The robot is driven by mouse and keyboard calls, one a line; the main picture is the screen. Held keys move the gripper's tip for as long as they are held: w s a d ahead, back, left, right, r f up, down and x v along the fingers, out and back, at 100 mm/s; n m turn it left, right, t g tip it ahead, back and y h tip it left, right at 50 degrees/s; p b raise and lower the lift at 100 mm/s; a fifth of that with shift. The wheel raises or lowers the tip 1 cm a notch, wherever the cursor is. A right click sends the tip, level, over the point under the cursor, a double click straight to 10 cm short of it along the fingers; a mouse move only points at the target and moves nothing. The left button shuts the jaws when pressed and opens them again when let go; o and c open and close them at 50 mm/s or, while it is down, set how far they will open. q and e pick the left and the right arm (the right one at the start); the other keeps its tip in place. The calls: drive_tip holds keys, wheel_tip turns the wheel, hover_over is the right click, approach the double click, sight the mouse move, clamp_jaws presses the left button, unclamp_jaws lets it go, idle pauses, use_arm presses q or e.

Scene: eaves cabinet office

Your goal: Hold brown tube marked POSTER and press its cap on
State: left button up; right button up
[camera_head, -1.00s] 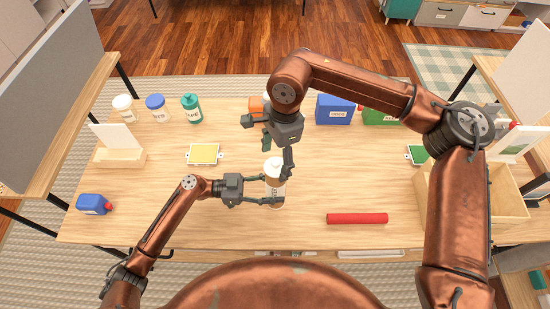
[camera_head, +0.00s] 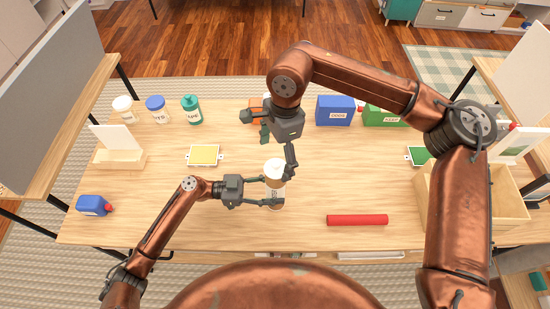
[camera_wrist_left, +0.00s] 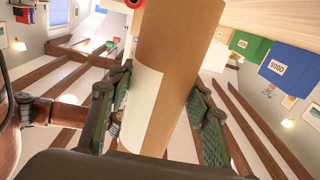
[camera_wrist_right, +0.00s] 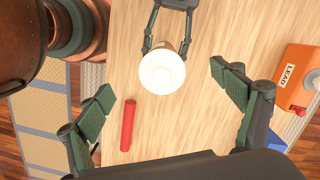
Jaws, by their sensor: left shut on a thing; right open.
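The brown tube (camera_head: 273,203) stands upright near the middle of the table. A white cap (camera_head: 274,169) covers its top end; I cannot tell how tightly it sits. The right wrist view looks down on this cap (camera_wrist_right: 162,72). My left gripper (camera_head: 274,191) is shut around the tube's body from the left, below the cap. The left wrist view shows the tube (camera_wrist_left: 185,60) and part of its white label between the fingers. The POSTER marking is not readable. My right gripper (camera_head: 278,153) is open and empty above the cap, its fingers apart and clear of it.
A red cylinder (camera_head: 357,219) lies to the right, before an open wooden box (camera_head: 505,195). Blue (camera_head: 335,109) and green (camera_head: 381,115) boxes stand behind. A yellow-topped tray (camera_head: 204,154) and a blue container (camera_head: 92,205) lie left. The front middle is clear.

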drive_tip(key=shift+r, duration=2.45)
clamp_jaws()
drive_tip(key=shift+f, duration=0.25)
idle(0.6)
drive_tip(key=shift+f, duration=1.05)
drive_tip(key=shift+f, duration=0.35)
drive_tip(key=shift+f, duration=0.75)
drive_tip(key=shift+f, duration=0.3)
